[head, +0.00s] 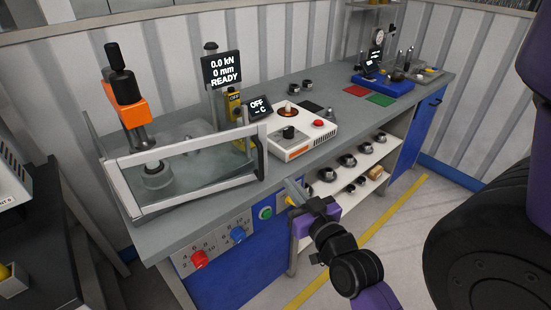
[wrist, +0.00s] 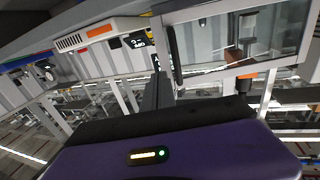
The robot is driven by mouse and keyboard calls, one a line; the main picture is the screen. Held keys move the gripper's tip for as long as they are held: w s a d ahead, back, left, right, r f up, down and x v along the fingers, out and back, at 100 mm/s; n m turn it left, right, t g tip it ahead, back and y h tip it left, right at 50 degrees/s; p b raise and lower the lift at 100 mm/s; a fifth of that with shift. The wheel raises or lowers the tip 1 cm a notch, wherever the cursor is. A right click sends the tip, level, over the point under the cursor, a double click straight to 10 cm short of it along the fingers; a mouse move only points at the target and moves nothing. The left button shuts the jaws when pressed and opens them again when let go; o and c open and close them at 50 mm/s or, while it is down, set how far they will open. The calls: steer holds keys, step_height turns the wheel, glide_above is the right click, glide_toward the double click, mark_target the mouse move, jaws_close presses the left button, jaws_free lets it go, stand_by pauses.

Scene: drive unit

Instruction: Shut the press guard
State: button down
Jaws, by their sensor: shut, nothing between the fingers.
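The press guard (head: 200,141) is a pale metal frame with a clear panel, standing across the front of the press at the left end of the bench. Its right post carries a dark strip, perhaps a handle, near the bench's front edge. I cannot tell whether the guard is fully closed. The press (head: 125,90) has an orange head and a black knob. My gripper (head: 293,189) is shut and empty, right of the guard and apart from it, near the bench's front edge. In the wrist view, the guard frame (wrist: 220,12) fills the upper right, beyond my fingers.
A white heater unit (head: 300,135) with a red button stands right of the guard. Red (head: 200,259) and blue (head: 238,234) knobs stick out from the bench front. Shelves with several metal parts lie to the right. The floor before them is partly clear.

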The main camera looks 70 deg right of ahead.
steer(key=p, duration=0.3)
glide_toward(266, 153)
steer(key=x, duration=0.5)
steer(key=shift+w+d+r, duration=0.1)
steer(key=shift+d+r, duration=0.05)
steer(key=shift+r, duration=0.1)
steer(key=shift+w+d+f, duration=0.15)
steer(key=shift+w+d, duration=0.35)
steer(key=shift+w, duration=0.05)
steer(key=b+x, duration=0.2)
steer(key=x, duration=0.8)
steer(key=shift+w+r+b, duration=0.25)
steer(key=shift+w+b, duration=0.05)
steer(key=shift+w, duration=0.3)
steer(key=shift+f, duration=0.1)
